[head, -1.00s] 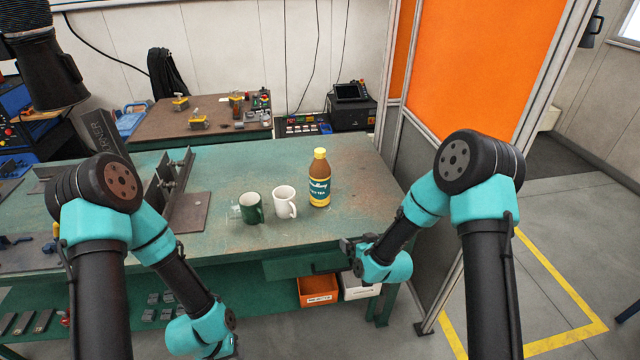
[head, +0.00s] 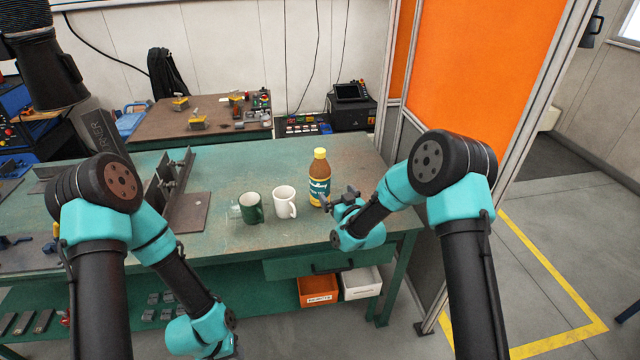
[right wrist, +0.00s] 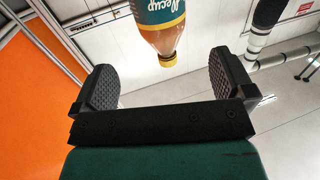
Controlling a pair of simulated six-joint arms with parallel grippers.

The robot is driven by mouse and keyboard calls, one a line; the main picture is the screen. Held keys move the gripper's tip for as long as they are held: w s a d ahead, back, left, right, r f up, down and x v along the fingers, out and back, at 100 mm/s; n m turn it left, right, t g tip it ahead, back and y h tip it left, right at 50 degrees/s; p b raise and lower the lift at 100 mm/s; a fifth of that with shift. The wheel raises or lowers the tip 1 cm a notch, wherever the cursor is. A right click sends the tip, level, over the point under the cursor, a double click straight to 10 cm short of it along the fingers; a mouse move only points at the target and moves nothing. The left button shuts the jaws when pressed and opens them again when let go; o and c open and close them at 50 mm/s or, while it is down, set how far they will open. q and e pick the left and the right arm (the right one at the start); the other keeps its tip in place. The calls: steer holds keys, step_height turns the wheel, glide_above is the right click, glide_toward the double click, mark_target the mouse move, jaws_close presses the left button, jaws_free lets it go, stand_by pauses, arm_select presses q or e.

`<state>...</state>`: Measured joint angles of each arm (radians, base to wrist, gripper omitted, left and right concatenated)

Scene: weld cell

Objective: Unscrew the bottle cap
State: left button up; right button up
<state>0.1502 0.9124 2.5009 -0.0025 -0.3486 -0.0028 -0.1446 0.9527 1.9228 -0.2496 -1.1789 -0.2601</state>
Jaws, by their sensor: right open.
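The bottle (head: 319,180) stands upright on the green workbench, brown with a teal label and a yellow cap (head: 320,153). My right gripper (head: 338,199) is open and empty, low beside the bottle on its right, in front of the bench's right part. My left arm hangs at the lower left of the head view. Its fingertips are not clearly visible.
A green mug (head: 250,208) and a white mug (head: 285,202) stand left of the bottle. A metal angle fixture (head: 184,205) is farther left. An orange partition (head: 480,70) rises on the right. Orange (head: 318,291) and white bins sit under the bench.

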mark_target(325, 179)
steer(key=x, duration=0.7)
steer(key=shift+w+a, duration=0.15)
steer(key=shift+w, duration=0.4)
steer(key=shift+x, duration=2.6)
steer(key=shift+a+r, duration=0.1)
steer(key=shift+r, duration=0.1)
steer(key=c, duration=1.1)
steer(key=shift+r, duration=0.15)
